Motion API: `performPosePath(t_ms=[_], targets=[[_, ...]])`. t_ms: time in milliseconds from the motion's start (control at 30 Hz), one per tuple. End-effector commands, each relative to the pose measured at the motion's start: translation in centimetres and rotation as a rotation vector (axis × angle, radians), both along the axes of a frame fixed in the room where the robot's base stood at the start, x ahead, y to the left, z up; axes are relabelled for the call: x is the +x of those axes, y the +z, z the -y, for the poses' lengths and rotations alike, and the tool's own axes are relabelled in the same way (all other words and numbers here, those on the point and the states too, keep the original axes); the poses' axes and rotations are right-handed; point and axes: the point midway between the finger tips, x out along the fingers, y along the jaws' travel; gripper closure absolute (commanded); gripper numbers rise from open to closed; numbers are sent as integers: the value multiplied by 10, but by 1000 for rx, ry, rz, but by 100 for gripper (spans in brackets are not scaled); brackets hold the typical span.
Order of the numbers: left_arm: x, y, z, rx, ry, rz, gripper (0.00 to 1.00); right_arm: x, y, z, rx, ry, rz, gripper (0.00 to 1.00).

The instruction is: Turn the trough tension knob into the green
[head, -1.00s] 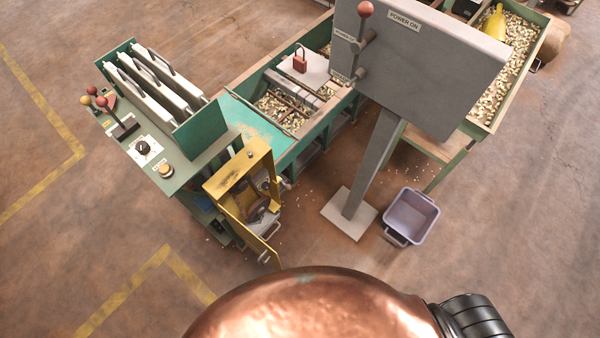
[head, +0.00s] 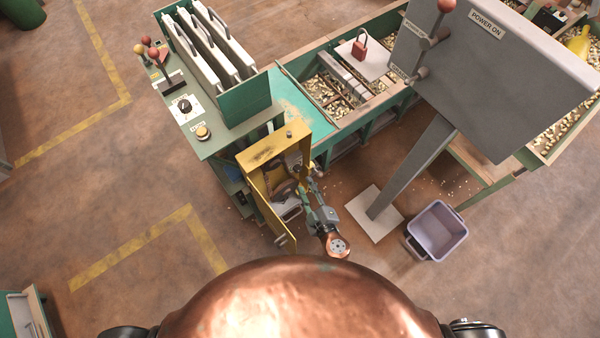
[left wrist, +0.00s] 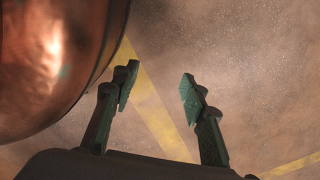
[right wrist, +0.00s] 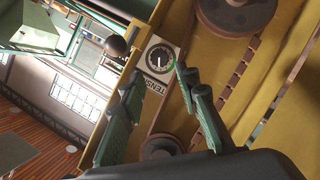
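A yellow box (head: 253,192) with its door swung open stands at the near end of the green machine (head: 225,141). My right gripper (head: 314,172) is at the box's right side. In the right wrist view, my right gripper (right wrist: 158,76) is open with nothing between its fingers. A round gauge (right wrist: 161,59) with a partly hidden label starting "TENSI" shows just beyond the fingertips. A dark round knob (right wrist: 116,46) stands left of the gauge; I cannot tell whether it is the tension knob. My left gripper (left wrist: 160,82) is open and empty over bare floor.
Two pulley wheels, one at the top (right wrist: 236,14) and one low (right wrist: 161,147), sit inside the box. A grey power panel (head: 500,75) on a post (head: 412,165) and a lilac bin (head: 437,231) stand to the right.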

Motion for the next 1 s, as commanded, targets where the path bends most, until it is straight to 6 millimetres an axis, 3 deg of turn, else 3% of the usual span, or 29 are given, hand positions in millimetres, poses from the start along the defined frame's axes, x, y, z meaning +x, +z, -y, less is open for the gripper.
performPosePath(t_ms=[500, 867, 1000], targets=[[17, 10, 2, -3, 7, 1, 60, 62, -20, -24, -2, 2, 1, 70], [14, 14, 1, -1, 12, -4, 60, 67, -21, -25, -2, 1, 1, 70], [14, 14, 1, 0, 12, -4, 60, 67, -21, -25, -2, 1, 1, 79]])
